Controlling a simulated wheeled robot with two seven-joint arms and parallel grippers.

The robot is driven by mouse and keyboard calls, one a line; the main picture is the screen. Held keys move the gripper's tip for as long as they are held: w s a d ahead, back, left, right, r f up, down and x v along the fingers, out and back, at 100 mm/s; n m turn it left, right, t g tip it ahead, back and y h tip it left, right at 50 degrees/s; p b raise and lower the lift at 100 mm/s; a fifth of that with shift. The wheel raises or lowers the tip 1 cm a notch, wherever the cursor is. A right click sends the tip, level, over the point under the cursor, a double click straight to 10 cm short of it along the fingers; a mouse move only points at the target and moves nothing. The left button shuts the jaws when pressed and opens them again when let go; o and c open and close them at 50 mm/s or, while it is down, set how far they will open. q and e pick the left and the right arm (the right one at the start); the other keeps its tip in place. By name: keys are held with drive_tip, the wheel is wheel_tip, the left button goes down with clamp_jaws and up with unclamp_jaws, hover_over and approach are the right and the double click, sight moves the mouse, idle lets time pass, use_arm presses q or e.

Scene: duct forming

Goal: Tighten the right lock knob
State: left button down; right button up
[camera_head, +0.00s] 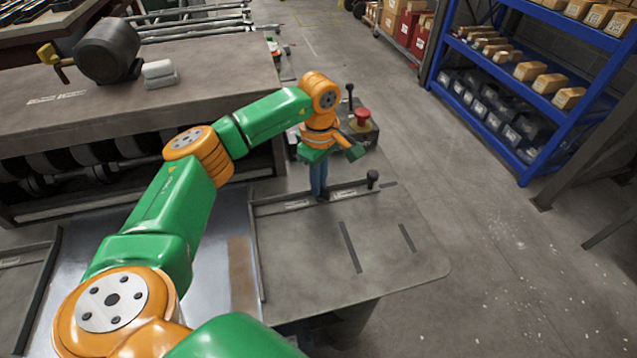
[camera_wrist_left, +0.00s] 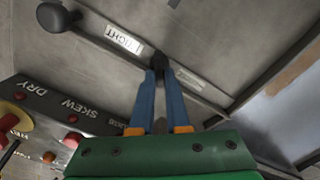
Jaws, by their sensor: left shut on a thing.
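My left gripper (camera_head: 320,194) points down at the guide bar (camera_head: 290,204) on the table's right part. In the left wrist view its two blue fingers (camera_wrist_left: 160,72) close together on a small dark knob on the bar, which I take to be the right lock knob (camera_wrist_left: 159,61). The fingers hide most of it, so how tight it is cannot be seen. A label ending in "IGHT" (camera_wrist_left: 123,40) lies beside it on the bar. A separate black ball knob (camera_head: 373,176) stands at the bar's right end, apart from the fingers; it also shows in the left wrist view (camera_wrist_left: 57,18). My right gripper is out of view.
A control box (camera_wrist_left: 62,108) with "DRY" and "SKEW" labels stands close behind the gripper, with a red button (camera_head: 362,116). A shiny metal sheet (camera_head: 212,275) lies left of the bar. The table's front right (camera_head: 390,265) is clear. A blue shelf (camera_head: 530,90) stands far right.

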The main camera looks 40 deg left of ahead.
use_arm(q)
drive_tip(key=m, duration=0.3)
drive_tip(key=shift+w+m, duration=0.15)
drive_tip(key=shift+m, duration=0.15)
drive_tip(key=shift+w+m+b, duration=0.1)
drive_tip(key=shift+m+b, duration=0.2)
drive_tip(key=shift+m, duration=1.6)
drive_tip(key=shift+d, duration=0.1)
drive_tip(key=c, duration=0.9)
unclamp_jaws()
wheel_tip(320, 180, up, 7)
drive_tip(key=shift+r+b, duration=0.1)
drive_tip(key=shift+b, duration=0.55)
